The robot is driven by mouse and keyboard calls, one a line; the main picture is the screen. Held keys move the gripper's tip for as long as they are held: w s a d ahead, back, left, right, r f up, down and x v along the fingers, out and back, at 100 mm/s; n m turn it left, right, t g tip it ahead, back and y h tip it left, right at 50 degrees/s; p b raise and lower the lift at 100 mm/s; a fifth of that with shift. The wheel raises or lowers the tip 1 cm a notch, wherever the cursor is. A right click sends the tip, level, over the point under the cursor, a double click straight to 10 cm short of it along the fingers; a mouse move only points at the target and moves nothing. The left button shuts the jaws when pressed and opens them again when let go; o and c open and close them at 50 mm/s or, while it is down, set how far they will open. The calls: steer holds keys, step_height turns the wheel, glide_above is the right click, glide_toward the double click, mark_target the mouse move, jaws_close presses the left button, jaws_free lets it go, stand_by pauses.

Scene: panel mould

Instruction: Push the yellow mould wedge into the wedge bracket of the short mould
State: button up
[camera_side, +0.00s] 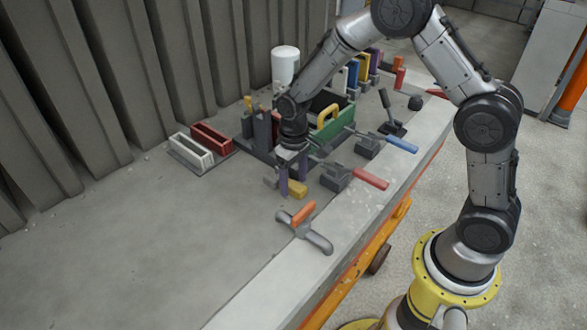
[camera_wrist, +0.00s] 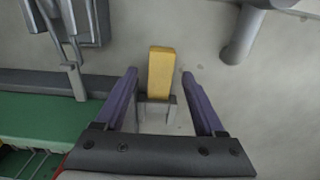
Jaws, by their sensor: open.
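The yellow mould wedge (camera_wrist: 161,73) lies between the two fingers of my gripper (camera_wrist: 158,85) in the wrist view, with clear gaps on both sides. Its near end is at a grey U-shaped bracket (camera_wrist: 172,110); I cannot tell how far it sits in it. In the side view the wedge (camera_side: 298,188) shows low by the purple fingers of my gripper (camera_side: 293,178), partly hidden by them. My gripper is open and points down. A green mould wall (camera_wrist: 40,120) with a dark grey edge is at the left of the wrist view.
A red-handled clamp (camera_side: 352,179) and a blue-handled clamp (camera_side: 385,143) stand to the right. An orange-handled grey tool (camera_side: 303,222) lies in front. White and red frames (camera_side: 205,145) lie at the left. The bench's left front is clear.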

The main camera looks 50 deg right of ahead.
step_height(320, 180, up, 20)
steer(key=s+t, duration=0.1)
steer(key=t, duration=0.1)
steer(key=s+d+r+t, duration=0.15)
steer(key=s+r, duration=0.25)
steer(key=s, duration=0.4)
steer(key=s+r+t, duration=0.2)
steer(key=s+r, duration=0.2)
steer(key=s, duration=0.5)
steer(key=s+f, duration=0.5)
steer(key=s, duration=0.1)
steer(key=shift+s, duration=0.15)
